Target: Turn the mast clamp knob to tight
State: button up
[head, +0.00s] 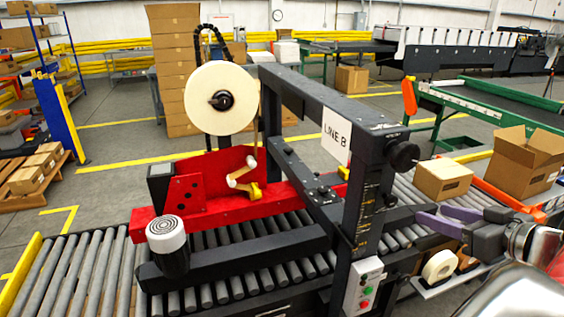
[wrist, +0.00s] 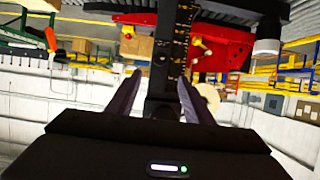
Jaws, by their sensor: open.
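The black mast (head: 367,170) stands at the near right of the taping machine, with a yellow scale on its face. A large round black knob (head: 402,155) sticks out from its upper right side. A smaller dark knob (head: 390,200) sits lower on the same side; which one is the clamp knob I cannot tell. My gripper (head: 430,214), with purple fingers, is open to the right of the mast, below the large knob. In the wrist view the scaled mast (wrist: 181,45) lies ahead, and the open fingers (wrist: 160,76) flank a dark part of the machine. No grip on a knob shows.
A control box (head: 364,287) with buttons hangs low on the mast. A closed carton (head: 443,180) sits on the rollers behind my gripper, and an open carton (head: 525,160) stands farther right. A tape roll (head: 440,265) lies on a shelf below my gripper.

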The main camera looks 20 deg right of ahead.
aim_at(394, 202)
jog(key=shift+w+f, duration=0.1)
jog(key=x, duration=1.3)
jog(key=shift+w+f, duration=0.15)
jog(key=shift+w, duration=0.05)
jog(key=shift+c, duration=0.2)
